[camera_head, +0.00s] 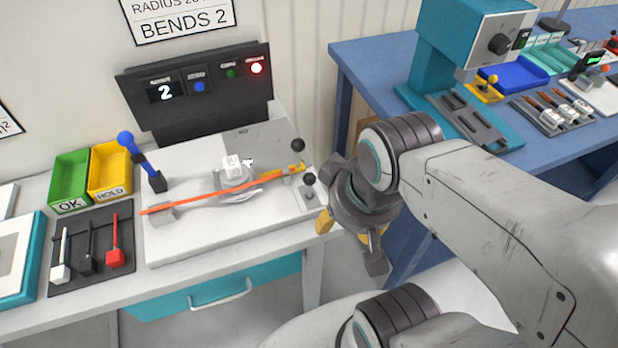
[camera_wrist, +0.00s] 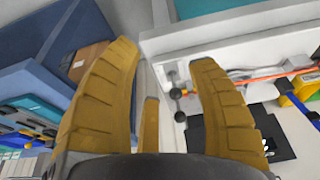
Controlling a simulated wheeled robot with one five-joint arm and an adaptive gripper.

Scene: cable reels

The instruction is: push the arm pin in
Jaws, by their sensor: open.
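The bending fixture (camera_head: 235,190) sits on a white plate, with an orange cable (camera_head: 190,203) lying across it. Two black ball knobs stand at its right end: a far one (camera_head: 298,145) and a near one (camera_head: 309,178) on a small grey block. I cannot tell for sure which is the arm pin, or how deep it sits. Both knobs also show between my fingers in the wrist view, one (camera_wrist: 175,93) above the other (camera_wrist: 180,116). My gripper (camera_head: 350,245) is open and empty, right of the knobs, beyond the bench's right end, touching neither.
A blue-knobbed lever (camera_head: 126,138) stands at the plate's left. A panel (camera_head: 195,95) behind shows "2" and a lit red lamp. Green OK and yellow HOLD bins (camera_head: 110,170) and a tool tray (camera_head: 92,250) lie left. A blue table (camera_head: 370,65) stands right, with a gap between.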

